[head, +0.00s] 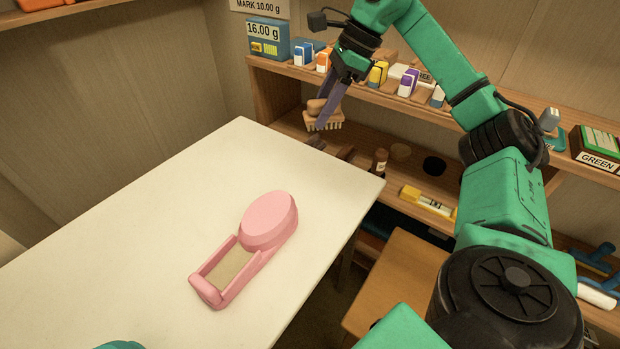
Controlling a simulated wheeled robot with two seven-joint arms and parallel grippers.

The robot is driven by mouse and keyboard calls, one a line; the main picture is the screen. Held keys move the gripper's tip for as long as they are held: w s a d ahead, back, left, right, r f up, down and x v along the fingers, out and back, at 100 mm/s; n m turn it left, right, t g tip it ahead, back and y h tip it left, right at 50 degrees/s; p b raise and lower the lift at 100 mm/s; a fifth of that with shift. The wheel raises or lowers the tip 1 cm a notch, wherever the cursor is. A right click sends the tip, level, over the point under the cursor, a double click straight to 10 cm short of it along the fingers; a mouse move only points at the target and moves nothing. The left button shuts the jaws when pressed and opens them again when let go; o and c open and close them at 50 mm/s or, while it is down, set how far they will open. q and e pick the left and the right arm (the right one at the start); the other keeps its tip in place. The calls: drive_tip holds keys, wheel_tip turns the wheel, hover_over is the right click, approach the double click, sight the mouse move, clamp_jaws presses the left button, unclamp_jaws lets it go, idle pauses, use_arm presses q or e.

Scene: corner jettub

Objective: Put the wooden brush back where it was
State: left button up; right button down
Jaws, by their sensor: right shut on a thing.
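The wooden brush (325,121) has a pale wooden body with a knob on top and short bristles below. My right gripper (328,106) is shut on the brush. It holds the brush level in front of the wooden shelf unit (270,68), just past the far corner of the white table. Whether the brush touches the lower shelf board cannot be told from here. My left gripper is not in view; only a bit of teal shows at the bottom left edge.
A pink holder (268,220) lies on the white table (130,215). Small coloured boxes line the upper shelf. A brown bottle (379,161), a dark round thing (434,166) and a yellow-and-white tool (428,201) sit on the lower shelf. A wooden stool (400,282) stands below.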

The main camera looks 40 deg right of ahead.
sight(331, 127)
drive_tip(key=f, duration=0.2)
drive_tip(key=f+b, duration=0.1)
drive_tip(key=f, duration=0.1)
drive_tip(key=s+f, duration=0.1)
drive_tip(key=f, duration=0.1)
drive_tip(key=shift+f+b, duration=0.15)
drive_tip(key=shift+b, duration=0.2)
wheel_tip(331, 127, down, 11)
drive_tip(key=shift+w+f+b, duration=0.1)
drive_tip(key=shift+b, duration=0.9)
drive_tip(key=shift+w+f, duration=0.1)
drive_tip(key=shift+f, duration=0.25)
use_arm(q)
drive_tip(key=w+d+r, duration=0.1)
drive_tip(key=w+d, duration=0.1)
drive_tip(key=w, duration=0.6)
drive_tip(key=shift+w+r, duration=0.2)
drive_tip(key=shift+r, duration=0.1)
use_arm(e)
drive_tip(key=shift+f, duration=0.1)
drive_tip(key=shift+c, duration=1.7)
unclamp_jaws()
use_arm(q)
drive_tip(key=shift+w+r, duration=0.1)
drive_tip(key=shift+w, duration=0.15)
